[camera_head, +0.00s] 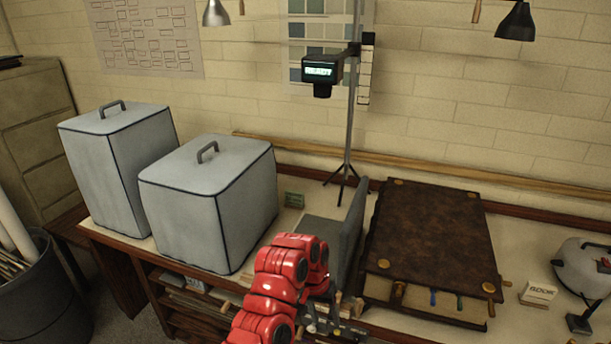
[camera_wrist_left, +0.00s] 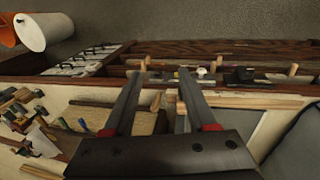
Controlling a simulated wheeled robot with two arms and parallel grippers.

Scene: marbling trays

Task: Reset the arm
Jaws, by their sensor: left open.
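My red left arm comes up from the bottom middle of the head view. Its dark left gripper (camera_head: 336,324) is small and partly hidden there, near the table's front edge. In the left wrist view the left gripper (camera_wrist_left: 163,70) shows two parallel dark fingers set apart, with nothing clearly held between them. Small wooden pegs or handles show beyond and between the fingers, and I cannot tell their distance. My right gripper is not in view.
Two grey covered boxes (camera_head: 208,178) stand on the left of the table. A grey upright panel (camera_head: 350,230) stands beside the arm. A brown leather-topped case (camera_head: 435,235) is to the right. A stand holds a display (camera_head: 320,71) reading "READY". A bin (camera_head: 40,300) is at lower left.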

